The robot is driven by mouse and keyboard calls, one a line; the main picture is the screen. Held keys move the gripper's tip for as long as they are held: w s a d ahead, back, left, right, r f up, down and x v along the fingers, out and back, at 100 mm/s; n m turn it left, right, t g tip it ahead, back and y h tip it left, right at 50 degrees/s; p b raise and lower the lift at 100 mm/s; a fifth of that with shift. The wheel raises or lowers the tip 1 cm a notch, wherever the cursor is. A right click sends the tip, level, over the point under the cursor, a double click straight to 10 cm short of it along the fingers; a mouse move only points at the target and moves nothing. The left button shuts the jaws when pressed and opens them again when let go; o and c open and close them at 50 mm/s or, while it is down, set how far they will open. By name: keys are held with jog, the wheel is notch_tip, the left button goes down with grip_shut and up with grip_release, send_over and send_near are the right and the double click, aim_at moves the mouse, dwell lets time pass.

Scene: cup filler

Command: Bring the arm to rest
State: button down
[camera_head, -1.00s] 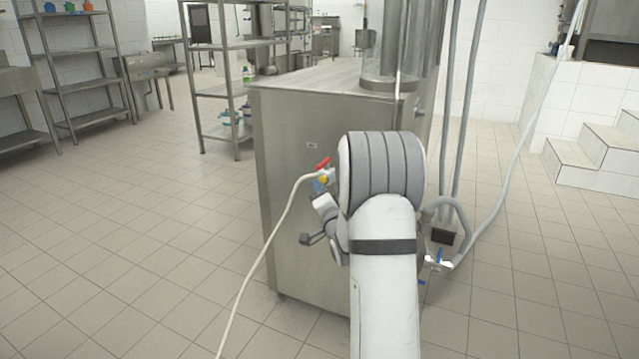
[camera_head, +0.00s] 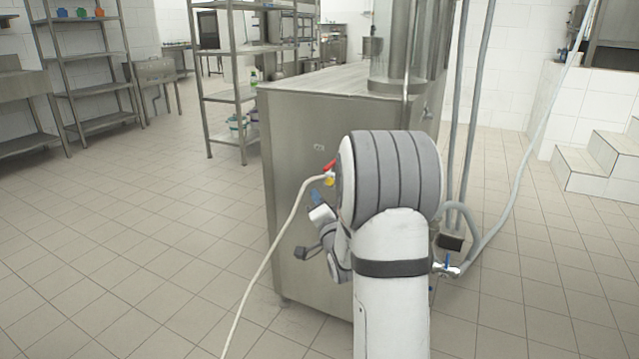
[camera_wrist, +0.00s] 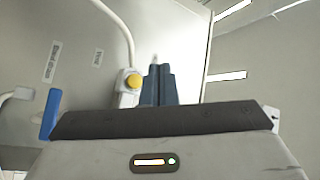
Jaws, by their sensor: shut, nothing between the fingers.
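My arm (camera_head: 390,285) rises from the bottom of the head view, with its rounded grey elbow in front of the steel cabinet (camera_head: 290,130). The forearm is mostly hidden behind the elbow. My gripper (camera_head: 314,195) shows small at the left of the elbow, just below a red and yellow valve (camera_head: 329,176). In the wrist view its two dark blue-grey fingers (camera_wrist: 158,78) are together, with nothing between them. They point toward the cabinet side, next to a yellow knob (camera_wrist: 133,81) on a white fitting. Whether they touch anything is unclear.
A pale hose (camera_head: 268,255) runs from the valve down to the floor. In the wrist view a blue lever (camera_wrist: 49,114) is at the left. Grey pipes (camera_head: 463,110) and another hose (camera_head: 520,165) stand to the right. Tiled floor (camera_head: 130,230) is open at the left.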

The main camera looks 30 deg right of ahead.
jog(key=s+a+r+n+g+p, duration=0.3)
jog(key=a+r+g+p, duration=0.1)
jog(key=r+p, duration=0.45)
jog(key=s+a+r+n+g+p, duration=0.2)
jog(key=s+a+r+g+p, duration=0.2)
jog(key=r+p, duration=0.4)
jog(key=s+a+r+n+g+y+p, duration=0.1)
jog(key=s+a+r+n+g+p, duration=0.1)
jog(key=s+p, duration=0.4)
jog(key=s+a+r+n+g+y+p, duration=0.1)
jog(key=s+a+r+n+g+p, duration=0.2)
jog(key=s+r+p, duration=0.4)
jog(key=s+a+r+n+g+p, duration=0.3)
jog(key=s+a+r+g+p, duration=0.1)
jog(key=s, duration=0.9)
jog(key=a+r+p, duration=0.1)
jog(key=p, duration=0.1)
jog(key=shift+a+r+g+y+p, duration=0.15)
jog(key=shift+a+g+y+p, duration=0.15)
jog(key=shift+g+y+p, duration=0.1)
jog(key=c, duration=2.1)
grip_release()
